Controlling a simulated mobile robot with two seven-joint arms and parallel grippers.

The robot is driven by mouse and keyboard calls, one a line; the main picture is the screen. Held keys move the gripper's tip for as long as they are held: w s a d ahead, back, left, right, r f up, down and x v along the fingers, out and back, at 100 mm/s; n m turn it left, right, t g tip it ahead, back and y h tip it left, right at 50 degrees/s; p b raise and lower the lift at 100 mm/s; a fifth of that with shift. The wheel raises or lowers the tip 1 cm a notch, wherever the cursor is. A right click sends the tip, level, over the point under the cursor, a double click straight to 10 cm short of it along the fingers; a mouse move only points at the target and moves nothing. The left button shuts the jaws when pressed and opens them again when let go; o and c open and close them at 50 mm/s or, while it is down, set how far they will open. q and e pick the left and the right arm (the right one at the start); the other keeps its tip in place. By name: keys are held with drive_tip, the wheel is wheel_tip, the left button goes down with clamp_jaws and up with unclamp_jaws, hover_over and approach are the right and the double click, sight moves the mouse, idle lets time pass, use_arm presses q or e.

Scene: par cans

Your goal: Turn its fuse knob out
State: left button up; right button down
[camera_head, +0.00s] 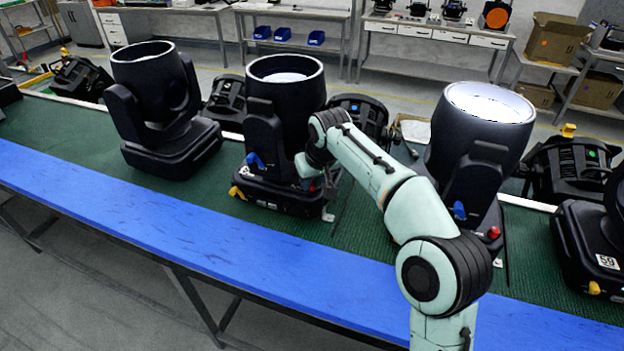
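Several black moving-head lamps stand on the green bench top. The middle lamp (287,95) stands upright on its base, with a blue lever (255,160) and a yellow tab (237,192) showing. My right arm reaches in from the lower right, and my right gripper (325,197) is at the right side of this lamp's base. Its fingers are small and partly hidden, so I cannot tell whether they are open or shut. The middle lamp's fuse knob is not clear behind the gripper. The right lamp (482,120) shows a red knob (494,233) on its base. My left gripper is not in view.
Another lamp (150,80) stands to the left, and a lamp base with a label (607,262) is at the right edge. Smaller black fixtures (228,98) lie behind. A blue strip (200,225) forms the clear front edge. Shelves and cardboard boxes (553,38) are far back.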

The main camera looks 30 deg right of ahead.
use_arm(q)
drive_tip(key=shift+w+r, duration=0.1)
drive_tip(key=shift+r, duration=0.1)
use_arm(e)
drive_tip(key=shift+m, duration=0.4)
drive_tip(key=m, duration=0.1)
drive_tip(key=m+h+p, duration=0.1)
drive_tip(key=m, duration=0.1)
drive_tip(key=shift+w+a+r+m+g+h, duration=0.1)
drive_tip(key=shift+a+m+g+h, duration=0.1)
drive_tip(key=shift+m+g+h, duration=0.1)
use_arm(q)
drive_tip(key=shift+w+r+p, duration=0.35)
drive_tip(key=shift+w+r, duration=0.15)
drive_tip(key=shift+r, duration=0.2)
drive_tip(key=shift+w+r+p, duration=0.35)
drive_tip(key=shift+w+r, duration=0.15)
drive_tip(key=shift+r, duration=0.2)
use_arm(e)
drive_tip(key=shift+m+g+h, duration=0.5)
drive_tip(key=shift+m+h, duration=0.2)
drive_tip(key=shift+m, duration=1.5)
drive_tip(key=c, duration=1)
unclamp_jaws()
drive_tip(key=shift+a, duration=0.1)
